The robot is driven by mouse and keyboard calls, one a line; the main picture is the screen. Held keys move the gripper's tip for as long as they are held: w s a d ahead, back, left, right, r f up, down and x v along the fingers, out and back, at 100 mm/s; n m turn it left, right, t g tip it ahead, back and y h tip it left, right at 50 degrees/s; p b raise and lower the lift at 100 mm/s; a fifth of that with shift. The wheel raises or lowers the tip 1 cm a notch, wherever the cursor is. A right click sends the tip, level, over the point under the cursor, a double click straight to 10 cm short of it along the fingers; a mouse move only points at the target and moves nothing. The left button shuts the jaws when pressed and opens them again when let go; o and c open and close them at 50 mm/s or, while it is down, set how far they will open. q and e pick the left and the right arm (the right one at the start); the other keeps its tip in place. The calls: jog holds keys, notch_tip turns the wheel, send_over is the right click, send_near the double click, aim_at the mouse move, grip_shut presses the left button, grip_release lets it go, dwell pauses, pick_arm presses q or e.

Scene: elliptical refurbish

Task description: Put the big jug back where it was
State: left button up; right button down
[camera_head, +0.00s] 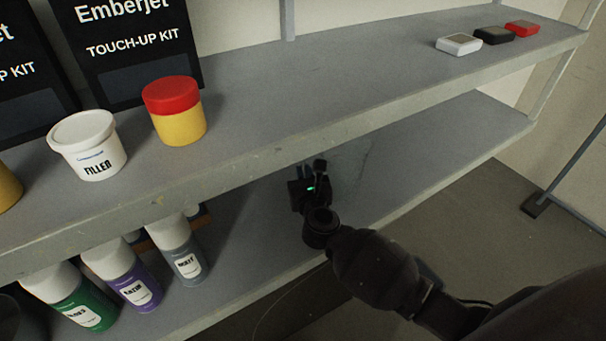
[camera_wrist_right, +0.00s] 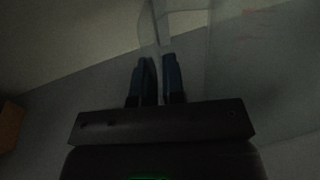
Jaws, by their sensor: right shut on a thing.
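The big jug (camera_head: 353,168) is clear and hard to make out, over the lower shelf and under the upper one. My right gripper (camera_head: 311,174) reaches into the lower level from the right, at the jug's left side. In the right wrist view, the blue fingers (camera_wrist_right: 158,78) are shut on a narrow clear upright part, apparently the handle. The jug's see-through body (camera_wrist_right: 255,65) with faint markings fills the right side there. I cannot tell whether its base touches the shelf. My left gripper is not in view.
The upper shelf edge (camera_head: 250,163) hangs above my right gripper. Purple (camera_head: 139,287), green (camera_head: 84,302) and grey (camera_head: 188,262) labelled bottles stand to the left on the lower shelf (camera_head: 470,140). The lower shelf is clear to the right. A filler tub (camera_head: 90,148) and yellow jar (camera_head: 178,120) stand above.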

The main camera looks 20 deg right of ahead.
jog(key=shift+r, duration=0.1)
jog(key=shift+f, duration=0.25)
jog(key=c, duration=1.2)
grip_release()
